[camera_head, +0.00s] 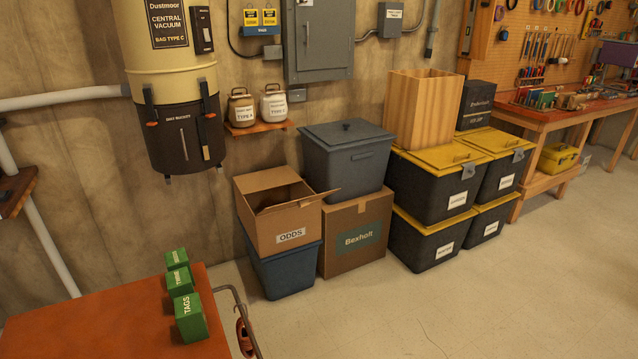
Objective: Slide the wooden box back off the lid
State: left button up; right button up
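The wooden box (418,108), tall, light brown and striped, stands upright towards the back of the yellow lid (447,157) of the upper left black tote (430,191). Its top looks open, but its inside is mostly hidden. The lid's front part is bare and has a handle. A grey latch (468,171) shows at the lid's front right corner. Neither of my grippers is in view.
A grey lidded bin (346,160) stands left of the box, on a Bexholt carton (355,238). Another yellow-lidded tote (503,168) and a dark case (478,97) are to the right. The floor in front is clear; an orange-red tabletop (110,322) is near left.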

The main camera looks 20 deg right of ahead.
aim_at(421, 106)
jog(key=z, duration=1.4)
jog(key=i+l, duration=0.25)
jog(key=l+z, duration=0.05)
jog(key=l, duration=0.05)
